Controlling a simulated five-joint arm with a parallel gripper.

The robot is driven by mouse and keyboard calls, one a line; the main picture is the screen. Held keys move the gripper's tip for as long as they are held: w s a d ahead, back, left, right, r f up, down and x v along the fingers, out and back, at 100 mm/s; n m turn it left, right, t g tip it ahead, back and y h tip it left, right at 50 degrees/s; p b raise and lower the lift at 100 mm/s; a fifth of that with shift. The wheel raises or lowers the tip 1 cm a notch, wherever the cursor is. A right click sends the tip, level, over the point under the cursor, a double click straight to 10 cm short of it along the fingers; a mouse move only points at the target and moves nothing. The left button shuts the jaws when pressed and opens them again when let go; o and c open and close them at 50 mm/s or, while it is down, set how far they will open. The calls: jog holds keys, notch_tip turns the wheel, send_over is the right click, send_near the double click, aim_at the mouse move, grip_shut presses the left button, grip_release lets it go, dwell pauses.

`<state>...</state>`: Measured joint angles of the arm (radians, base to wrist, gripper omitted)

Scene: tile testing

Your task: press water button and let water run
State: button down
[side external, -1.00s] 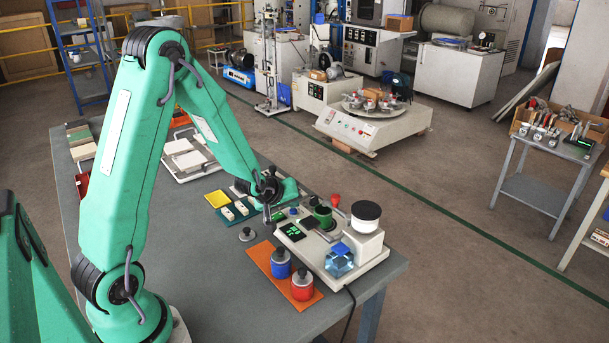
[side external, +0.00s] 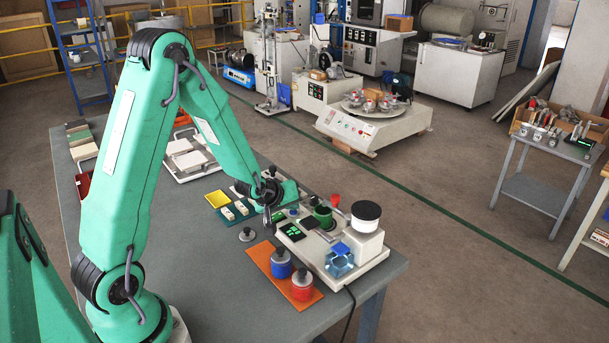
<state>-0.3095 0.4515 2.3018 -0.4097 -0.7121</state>
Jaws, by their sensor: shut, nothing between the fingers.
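A cream-coloured testing machine (side external: 368,260) stands on the grey table. It has a green-lit display (side external: 293,232), a small blue button (side external: 293,212), a green cup-like part (side external: 322,215) and a clear blue box (side external: 340,264) on its front. I cannot tell for sure which part is the water button. My gripper (side external: 267,220) points down at the machine's left end, close beside the display. It is shut and empty. I cannot tell whether its tip touches the machine, and no running water can be made out.
An orange mat (side external: 264,262) in front of the machine holds a blue jar (side external: 281,264) and a red jar (side external: 302,286). A yellow tray (side external: 216,198) and pale tiles lie to the left. The table's front middle (side external: 225,300) is clear.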

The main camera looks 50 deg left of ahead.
jog(key=shift+f, duration=0.1)
dwell(0.3)
jog(key=shift+r, duration=0.85)
jog(key=shift+r, duration=0.1)
notch_tip(320, 180, up, 5)
jog(key=shift+f, duration=0.1)
dwell(0.7)
jog(key=shift+s, duration=0.1)
dwell(0.6)
